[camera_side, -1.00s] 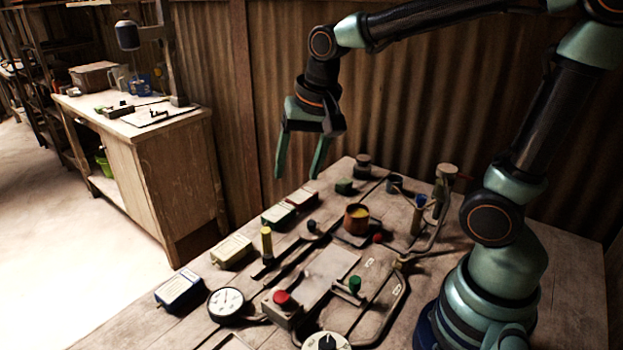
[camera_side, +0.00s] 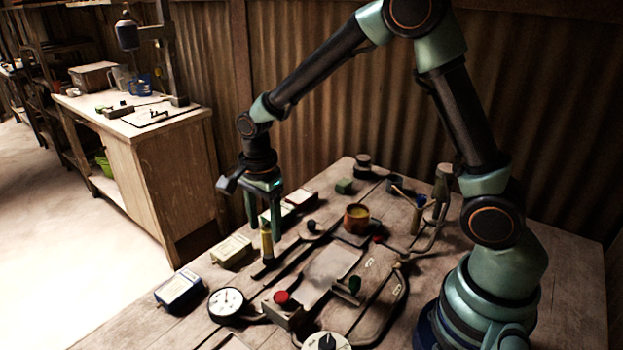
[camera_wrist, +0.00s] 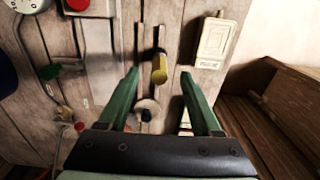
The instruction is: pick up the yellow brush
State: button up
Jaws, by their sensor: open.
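The yellow brush (camera_side: 267,245) stands upright on the table, next to a dark slotted bar. In the wrist view its yellow end (camera_wrist: 160,72) shows midway between my fingertips. My gripper (camera_side: 262,232) points down over the brush, with its two green fingers apart. In the side view the fingertips reach about the height of the brush's top, and one finger partly overlaps it. In the wrist view my gripper (camera_wrist: 158,76) is open and empty. I cannot tell how far the brush reaches between the fingers.
A cream box (camera_side: 231,251) stands close to the left of the brush. A round gauge (camera_side: 226,302), a blue-and-white box (camera_side: 180,289) and a red button (camera_side: 282,298) are nearer the front. A red-brown pot (camera_side: 356,219) with yellow contents stands to the right.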

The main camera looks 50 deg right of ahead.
aim_at(267, 248)
jog(key=shift+f, duration=3.4)
grip_shut()
